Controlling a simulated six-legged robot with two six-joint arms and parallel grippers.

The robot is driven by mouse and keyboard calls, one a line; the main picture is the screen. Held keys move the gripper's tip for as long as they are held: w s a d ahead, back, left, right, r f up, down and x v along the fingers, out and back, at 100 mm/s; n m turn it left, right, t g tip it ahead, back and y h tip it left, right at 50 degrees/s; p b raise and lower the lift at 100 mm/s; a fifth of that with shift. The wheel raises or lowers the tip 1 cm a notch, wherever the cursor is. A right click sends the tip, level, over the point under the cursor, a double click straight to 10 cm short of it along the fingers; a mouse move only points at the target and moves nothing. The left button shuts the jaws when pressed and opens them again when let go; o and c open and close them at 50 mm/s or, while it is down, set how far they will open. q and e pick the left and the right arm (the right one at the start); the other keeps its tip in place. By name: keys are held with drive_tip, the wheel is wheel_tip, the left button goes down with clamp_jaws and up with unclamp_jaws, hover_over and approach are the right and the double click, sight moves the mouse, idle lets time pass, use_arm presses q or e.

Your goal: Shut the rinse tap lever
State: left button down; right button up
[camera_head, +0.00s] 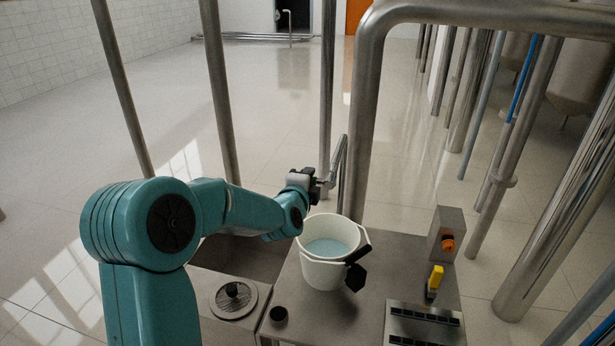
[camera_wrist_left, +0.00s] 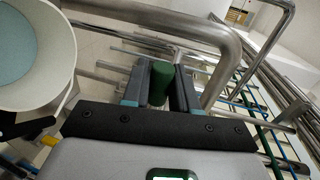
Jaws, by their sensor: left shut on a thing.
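My left gripper (camera_head: 318,187) reaches in from the left to the thin bent metal pipe (camera_head: 337,163) behind the white bucket. In the left wrist view, my left gripper (camera_wrist_left: 160,88) is shut on a green cylindrical grip (camera_wrist_left: 161,80), which I take to be the rinse tap lever's handle. The fingers press it from both sides. In the head view the gripper hides the grip, and the lever's exact angle cannot be told. My right gripper is in neither view.
The white bucket (camera_head: 322,279) with pale blue contents stands on the steel bench (camera_head: 393,262), close below my left gripper. Thick upright pipes (camera_head: 364,120) stand behind. A yellow-handled switch (camera_head: 435,278) is at right.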

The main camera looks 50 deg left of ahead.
use_arm(q)
drive_tip(key=shift+r, duration=0.15)
idle(0.3)
drive_tip(key=c, duration=1)
unclamp_jaws()
drive_tip(key=shift+s+d, duration=0.2)
drive_tip(key=shift+s, duration=0.15)
drive_tip(key=shift+b+v, duration=0.8)
drive_tip(key=shift+v, duration=6.95)
drive_tip(key=shift+d+r, duration=0.1)
drive_tip(key=shift+r, duration=0.05)
